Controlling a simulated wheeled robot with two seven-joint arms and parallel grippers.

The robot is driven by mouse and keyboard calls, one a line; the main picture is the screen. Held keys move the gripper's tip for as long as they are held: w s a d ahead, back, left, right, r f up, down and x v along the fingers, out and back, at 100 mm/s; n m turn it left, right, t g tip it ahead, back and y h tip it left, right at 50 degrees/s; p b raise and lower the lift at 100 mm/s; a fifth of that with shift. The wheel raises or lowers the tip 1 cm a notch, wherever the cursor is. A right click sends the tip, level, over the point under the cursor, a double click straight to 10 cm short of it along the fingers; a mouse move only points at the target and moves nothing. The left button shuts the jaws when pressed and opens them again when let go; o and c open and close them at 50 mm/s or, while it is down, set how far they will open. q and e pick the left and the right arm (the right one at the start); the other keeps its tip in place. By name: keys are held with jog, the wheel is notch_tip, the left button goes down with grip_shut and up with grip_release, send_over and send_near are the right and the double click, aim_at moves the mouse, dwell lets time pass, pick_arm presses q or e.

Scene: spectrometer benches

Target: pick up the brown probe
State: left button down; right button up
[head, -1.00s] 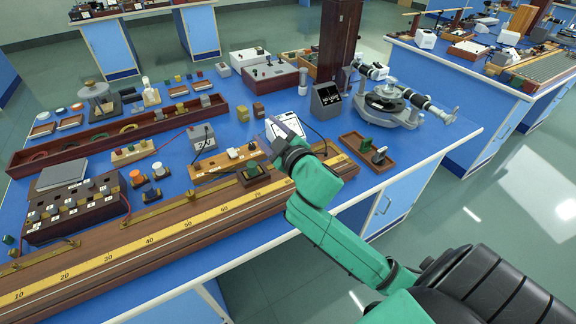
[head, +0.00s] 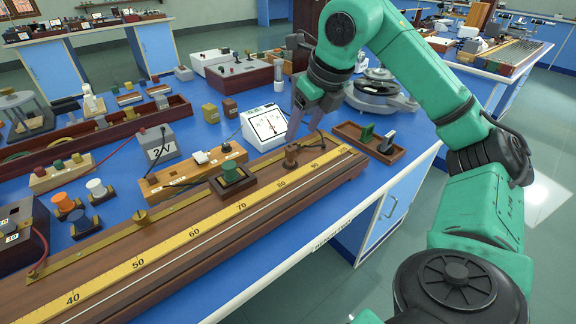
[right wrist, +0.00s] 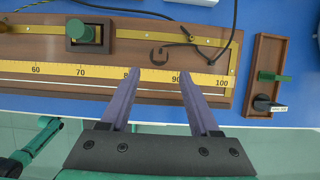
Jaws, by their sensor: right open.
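The brown probe (head: 291,157) is a small upright brown piece on the long wooden metre bridge (head: 200,262), near the 80 to 90 marks of its yellow scale. In the right wrist view the probe (right wrist: 159,56) shows small and dark against the brown wood, with a cable by it. My right gripper (head: 303,132) points down over this end of the bridge. Its two fingers are apart with nothing between them. In the right wrist view the fingertips (right wrist: 159,75) lie short of the probe, one on either side of its line. My left gripper is not seen.
A green-topped block (head: 232,178) stands on the bridge left of the probe. A white meter (head: 267,126) stands behind, and a small wooden tray (head: 370,142) with a green and a dark piece is to the right. A black cable runs behind the bridge.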

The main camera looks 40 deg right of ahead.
aim_at(292, 149)
jog(key=b+x, duration=0.1)
jog(key=x, duration=0.9)
jog(key=shift+w+f, duration=0.2)
jog(key=shift+f, duration=0.05)
jog(key=shift+r, duration=0.1)
grip_shut()
